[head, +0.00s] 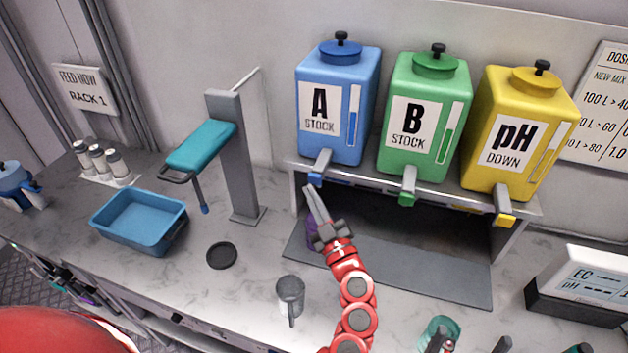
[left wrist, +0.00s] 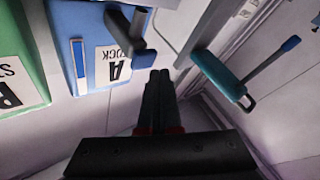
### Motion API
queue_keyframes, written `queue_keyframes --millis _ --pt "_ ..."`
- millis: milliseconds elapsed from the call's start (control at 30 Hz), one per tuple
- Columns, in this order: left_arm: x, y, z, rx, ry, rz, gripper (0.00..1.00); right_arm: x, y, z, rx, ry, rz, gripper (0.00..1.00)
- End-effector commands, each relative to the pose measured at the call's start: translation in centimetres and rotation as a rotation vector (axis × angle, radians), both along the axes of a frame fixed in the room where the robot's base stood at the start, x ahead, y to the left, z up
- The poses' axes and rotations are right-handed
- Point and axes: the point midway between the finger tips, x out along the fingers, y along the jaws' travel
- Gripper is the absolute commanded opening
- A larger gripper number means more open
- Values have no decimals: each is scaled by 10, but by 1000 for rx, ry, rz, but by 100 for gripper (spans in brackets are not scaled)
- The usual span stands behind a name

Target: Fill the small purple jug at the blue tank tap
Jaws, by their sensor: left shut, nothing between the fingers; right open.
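The blue tank (head: 338,140), marked A STOCK, stands on the left of the shelf. Its grey tap (head: 320,163) has a blue end (head: 315,180). My left gripper (head: 314,192) is shut and empty, its fingertips just below the tap; I cannot tell if they touch it. The small purple jug (head: 312,238) stands below the tap, mostly hidden behind my left gripper. In the left wrist view, the shut fingers (left wrist: 158,85) point up beside the tap (left wrist: 130,38) and the blue tank (left wrist: 75,25). My right gripper (head: 470,345) is open at the bottom edge, partly cut off.
Green (head: 424,150) and yellow (head: 490,180) tanks stand to the right. A grey jug (head: 290,292), a black disc (head: 222,255) and a teal cup (head: 441,328) are on the counter. A grey post (head: 243,190) with a teal arm and a blue basin (head: 135,236) stand left.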

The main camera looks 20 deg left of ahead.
Motion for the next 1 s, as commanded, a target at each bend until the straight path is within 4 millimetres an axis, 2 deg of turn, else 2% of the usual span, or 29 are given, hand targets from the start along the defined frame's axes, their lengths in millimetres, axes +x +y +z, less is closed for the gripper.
queue_keyframes --millis 567,1000 --pt "0 0 0 0 0 0 0 0 0 0 0 0 0 100" --pt "8 0 -1 0 3 1 0 0 0 5 0 0 0 100"
